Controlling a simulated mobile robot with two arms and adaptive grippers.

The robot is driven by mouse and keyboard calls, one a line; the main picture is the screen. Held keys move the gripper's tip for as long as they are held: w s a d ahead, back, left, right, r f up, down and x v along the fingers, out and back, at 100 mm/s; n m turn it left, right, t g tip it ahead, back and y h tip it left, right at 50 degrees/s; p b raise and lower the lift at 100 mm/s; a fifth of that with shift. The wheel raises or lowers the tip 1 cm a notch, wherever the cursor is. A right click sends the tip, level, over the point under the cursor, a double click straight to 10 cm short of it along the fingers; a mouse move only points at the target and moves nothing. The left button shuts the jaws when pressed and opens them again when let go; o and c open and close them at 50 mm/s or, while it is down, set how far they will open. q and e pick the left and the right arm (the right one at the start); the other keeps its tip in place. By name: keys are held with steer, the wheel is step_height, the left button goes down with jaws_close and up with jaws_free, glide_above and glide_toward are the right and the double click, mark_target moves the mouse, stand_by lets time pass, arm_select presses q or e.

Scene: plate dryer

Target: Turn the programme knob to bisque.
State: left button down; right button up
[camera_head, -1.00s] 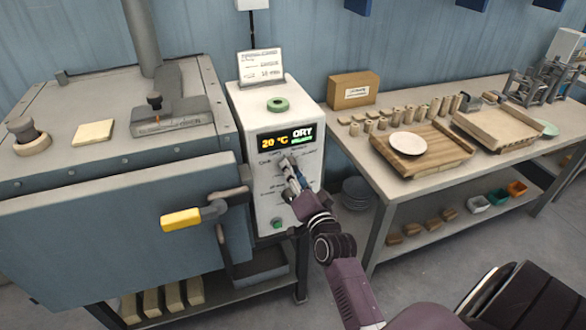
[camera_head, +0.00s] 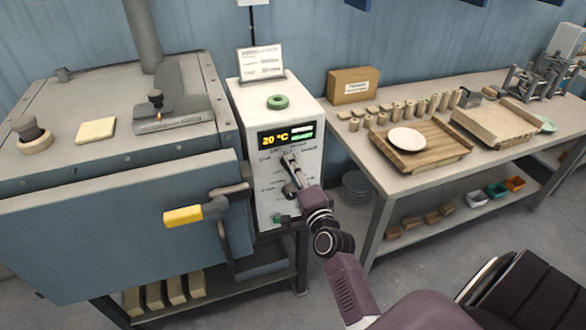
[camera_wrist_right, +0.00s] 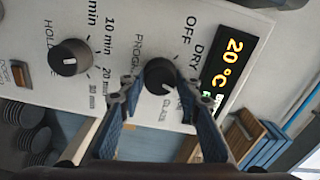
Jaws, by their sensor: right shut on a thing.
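The dark round programme knob (camera_wrist_right: 160,75) is on the white control panel (camera_wrist_right: 120,30), in the middle of the right wrist view. My right gripper (camera_wrist_right: 161,87) is shut on it, one finger on each side. The knob's pale pointer mark faces the lower right in that view. OFF, DRY and GLAZE labels show around it; the label between DRY and GLAZE is mostly hidden by a finger. The display (camera_head: 286,136) reads 20 °C with smaller text beside it. In the head view my right gripper (camera_head: 289,165) reaches the panel below the display. My left gripper is not in view.
The hold knob (camera_wrist_right: 69,57) is beside the programme knob. A green button (camera_head: 278,218) is low on the panel. The kiln (camera_head: 110,190) with its yellow-ended handle (camera_head: 183,215) stands left. A worktable (camera_head: 365,160) with boards and small pieces is right.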

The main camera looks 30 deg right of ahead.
stand_by(0.3)
steer(key=o, duration=1.2)
steer(key=shift+c, duration=0.2)
steer(key=v, duration=1.2)
steer(key=shift+f, duration=0.15)
